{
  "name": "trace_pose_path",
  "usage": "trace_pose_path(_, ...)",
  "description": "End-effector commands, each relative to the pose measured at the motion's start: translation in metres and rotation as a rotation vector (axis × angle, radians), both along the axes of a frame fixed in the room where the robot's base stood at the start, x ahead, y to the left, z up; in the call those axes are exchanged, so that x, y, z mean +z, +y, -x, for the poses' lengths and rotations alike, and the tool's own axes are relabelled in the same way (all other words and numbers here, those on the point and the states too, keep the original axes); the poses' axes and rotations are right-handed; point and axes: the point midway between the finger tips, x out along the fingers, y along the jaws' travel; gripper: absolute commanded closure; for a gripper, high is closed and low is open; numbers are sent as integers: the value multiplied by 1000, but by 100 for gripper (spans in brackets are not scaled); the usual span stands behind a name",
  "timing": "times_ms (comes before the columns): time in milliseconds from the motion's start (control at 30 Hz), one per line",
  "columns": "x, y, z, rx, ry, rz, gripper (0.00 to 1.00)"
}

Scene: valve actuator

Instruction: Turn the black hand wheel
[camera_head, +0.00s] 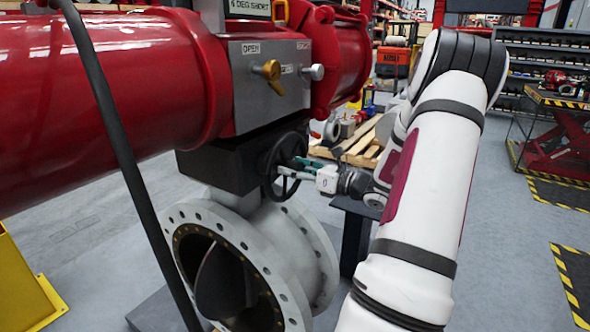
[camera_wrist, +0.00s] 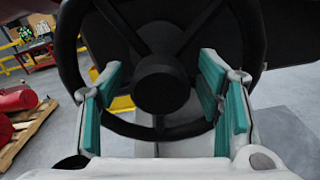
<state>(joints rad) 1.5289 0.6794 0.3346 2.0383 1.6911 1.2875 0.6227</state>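The black hand wheel (camera_head: 284,166) stands on the side of a black gearbox (camera_head: 222,165), above the grey flanged valve body (camera_head: 262,245). In the wrist view the wheel's hub (camera_wrist: 162,88) is near the middle, with its spokes above and its rim curving around. My gripper (camera_head: 296,168) is at the wheel from the right in the head view. In the wrist view my gripper (camera_wrist: 163,100) is open, its teal finger pads apart on the left and right of the hub. The lower rim (camera_wrist: 150,132) passes between the pads. Whether the pads touch the wheel cannot be told.
A large red actuator (camera_head: 90,85) with a grey control panel (camera_head: 270,85) stands above the gearbox. A black hose (camera_head: 118,140) hangs at the left. A wooden pallet (camera_head: 358,150) lies behind my arm.

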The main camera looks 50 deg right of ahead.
Motion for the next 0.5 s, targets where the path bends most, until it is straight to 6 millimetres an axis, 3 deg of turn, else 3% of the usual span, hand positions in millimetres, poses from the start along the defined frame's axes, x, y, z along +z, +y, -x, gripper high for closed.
trace_pose_path(33,0,0,0,0,0,0,49)
trace_pose_path(267,0,0,0,0,0,0,100)
trace_pose_path(500,0,0,0,1,-6,69,100)
